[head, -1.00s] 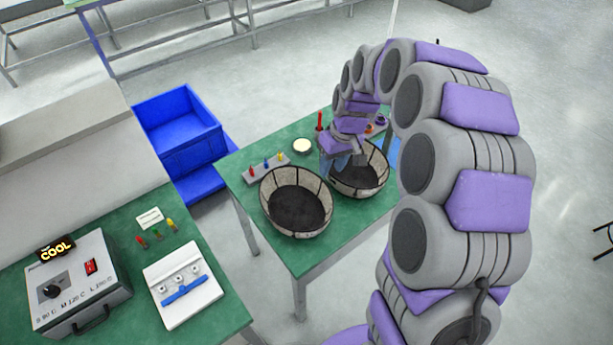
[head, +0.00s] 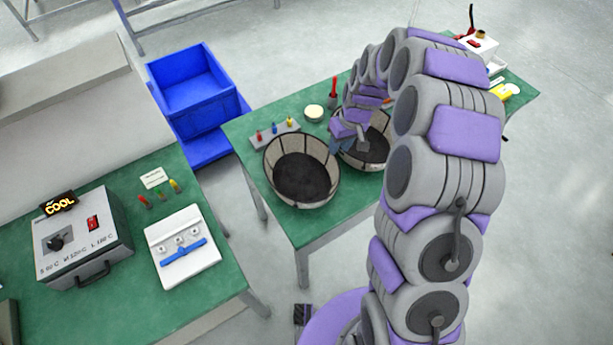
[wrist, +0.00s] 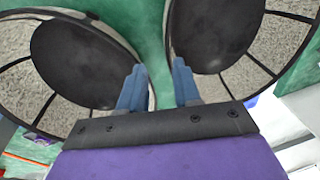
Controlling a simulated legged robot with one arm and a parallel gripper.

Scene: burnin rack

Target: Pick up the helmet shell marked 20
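Two bowl-like helmet shells with pale speckled walls, dark ribs and black inner pads lie open side up on the green table (head: 315,233). The left shell (head: 300,180) is in full view; the right shell (head: 375,148) is partly covered by my arm. No number 20 is readable on either. My gripper (head: 345,148) is low over the near left side of the right shell. In the wrist view my gripper (wrist: 158,75) has its two blue fingers apart, with green tabletop between them. One shell (wrist: 85,60) lies on each side, the other shell (wrist: 215,35) at right.
A strip with small coloured pegs (head: 275,133), a round cream disc (head: 314,112) and a red upright item (head: 334,90) stand behind the shells. A blue bin (head: 192,105) is left of the table. A control box (head: 85,235) and white fixture (head: 182,246) sit on another bench.

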